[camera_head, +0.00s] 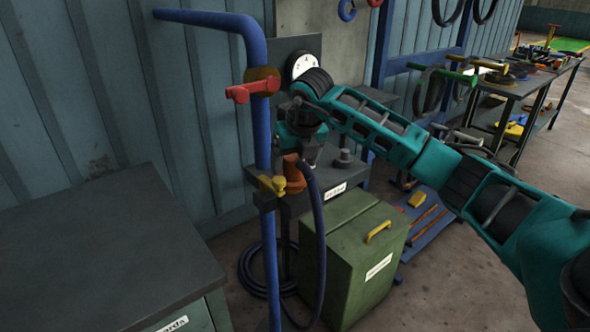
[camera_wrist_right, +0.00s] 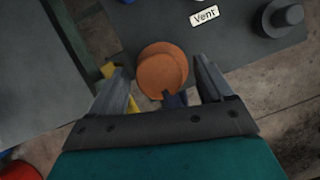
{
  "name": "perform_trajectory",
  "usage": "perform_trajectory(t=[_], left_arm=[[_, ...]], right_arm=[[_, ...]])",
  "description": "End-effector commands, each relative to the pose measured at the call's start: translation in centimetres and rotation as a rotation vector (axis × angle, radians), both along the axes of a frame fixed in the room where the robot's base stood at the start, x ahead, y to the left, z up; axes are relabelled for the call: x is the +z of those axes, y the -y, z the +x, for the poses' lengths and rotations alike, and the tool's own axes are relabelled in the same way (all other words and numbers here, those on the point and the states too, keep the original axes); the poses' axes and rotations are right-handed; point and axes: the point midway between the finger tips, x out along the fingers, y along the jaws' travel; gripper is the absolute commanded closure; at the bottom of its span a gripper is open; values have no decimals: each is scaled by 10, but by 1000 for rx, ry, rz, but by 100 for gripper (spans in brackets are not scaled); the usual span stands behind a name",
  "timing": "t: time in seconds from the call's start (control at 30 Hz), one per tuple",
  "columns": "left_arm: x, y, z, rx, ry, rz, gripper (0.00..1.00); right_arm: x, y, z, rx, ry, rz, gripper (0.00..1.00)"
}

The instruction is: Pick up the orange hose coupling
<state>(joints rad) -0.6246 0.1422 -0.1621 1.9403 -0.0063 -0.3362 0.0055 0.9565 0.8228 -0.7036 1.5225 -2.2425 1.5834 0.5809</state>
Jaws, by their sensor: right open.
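The orange hose coupling (camera_head: 292,178) is at the upper end of a dark blue hose (camera_head: 318,235), beside the blue standpipe (camera_head: 262,130). My right gripper (camera_head: 306,161) is directly above it, pointing down, and partly covers the view. In the right wrist view the coupling (camera_wrist_right: 162,70) shows as a round orange end between the two open fingers (camera_wrist_right: 163,78), with a gap on each side. I cannot tell the remaining height between fingertips and coupling. My left gripper is not in view.
The standpipe carries a red handle (camera_head: 250,90) and a yellow handle (camera_head: 272,185) close to my gripper. A dark stand labelled Vent (camera_wrist_right: 205,15) is beside the coupling. A green box (camera_head: 345,265) stands below, and a grey cabinet (camera_head: 90,250) at left.

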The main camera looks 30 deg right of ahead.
Motion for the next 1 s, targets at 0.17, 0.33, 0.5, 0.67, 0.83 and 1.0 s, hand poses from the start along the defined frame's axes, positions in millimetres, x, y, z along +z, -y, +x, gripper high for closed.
perform_trajectory(t=[0.17,0.33,0.5,0.67,0.83,1.0], left_arm=[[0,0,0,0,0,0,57],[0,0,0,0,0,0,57],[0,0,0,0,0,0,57],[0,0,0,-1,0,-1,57],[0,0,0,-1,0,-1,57],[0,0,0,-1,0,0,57]], right_arm=[[-2,0,1,0,1,0,20],[-2,0,1,0,1,0,29],[-2,0,1,0,1,0,45],[-2,0,1,0,1,0,60],[-2,0,1,0,1,0,76],[-1,0,1,-1,4,1,88]])
